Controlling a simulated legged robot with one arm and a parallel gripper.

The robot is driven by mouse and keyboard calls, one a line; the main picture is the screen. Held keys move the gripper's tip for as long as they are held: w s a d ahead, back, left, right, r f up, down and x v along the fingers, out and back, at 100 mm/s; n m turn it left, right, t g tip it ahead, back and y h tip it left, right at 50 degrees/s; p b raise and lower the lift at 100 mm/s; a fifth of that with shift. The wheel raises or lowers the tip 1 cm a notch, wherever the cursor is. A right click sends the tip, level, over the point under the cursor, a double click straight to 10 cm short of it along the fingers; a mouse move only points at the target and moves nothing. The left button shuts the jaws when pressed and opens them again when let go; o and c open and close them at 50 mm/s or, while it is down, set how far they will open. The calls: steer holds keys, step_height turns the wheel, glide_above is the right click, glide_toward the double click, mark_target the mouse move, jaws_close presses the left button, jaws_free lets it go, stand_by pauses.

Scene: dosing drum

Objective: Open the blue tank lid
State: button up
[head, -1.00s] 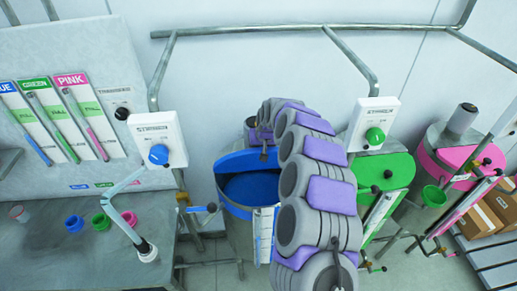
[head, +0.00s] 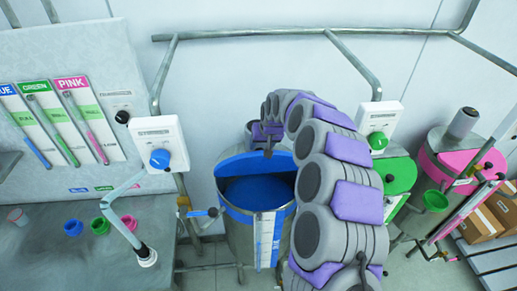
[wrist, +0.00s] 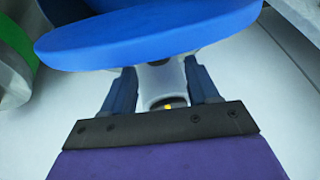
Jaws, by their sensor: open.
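The blue tank (head: 240,238) stands in the middle of the head view, with blue showing inside its open top. Its blue lid (head: 232,168) is tilted up at the back of the rim. In the wrist view a broad blue rounded panel (wrist: 150,38), apparently the lid, crosses the top of the picture. My gripper (wrist: 163,80) is open, with its dark fingers below and partly behind that panel. A pale grey part shows between the fingers; I cannot tell whether they touch anything. In the head view my arm's end is at the back of the tank, and its fingertips are hard to make out.
A white control box with a blue knob (head: 159,158) is left of the tank. A green tank (head: 398,172) and a pink tank (head: 445,150) stand to the right. Pipes (head: 250,35) run along the wall. A grey bench (head: 60,260) with small coloured cups is at left.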

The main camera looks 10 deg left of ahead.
steer(key=v, duration=1.2)
steer(key=shift+s+d+b, duration=0.2)
steer(key=shift+b, duration=0.1)
steer(key=s+d+f+m+g+h+b, duration=0.1)
steer(key=s+d+f+b, duration=0.3)
steer(key=s, duration=1.1)
steer(key=s+d+f+m+g+h+b, duration=0.1)
steer(key=s+d+f+b, duration=0.3)
steer(key=s+d, duration=0.6)
steer(key=s+d+f+m+g+h+b, duration=0.1)
steer(key=s+d+f+g+b, duration=0.2)
steer(key=s, duration=1.8)
steer(key=d+f, duration=0.2)
steer(key=d, duration=0.2)
steer(key=shift+s+f+m+g+b, duration=0.15)
steer(key=shift+s+m+g+b, duration=0.15)
steer(key=shift+b, duration=0.1)
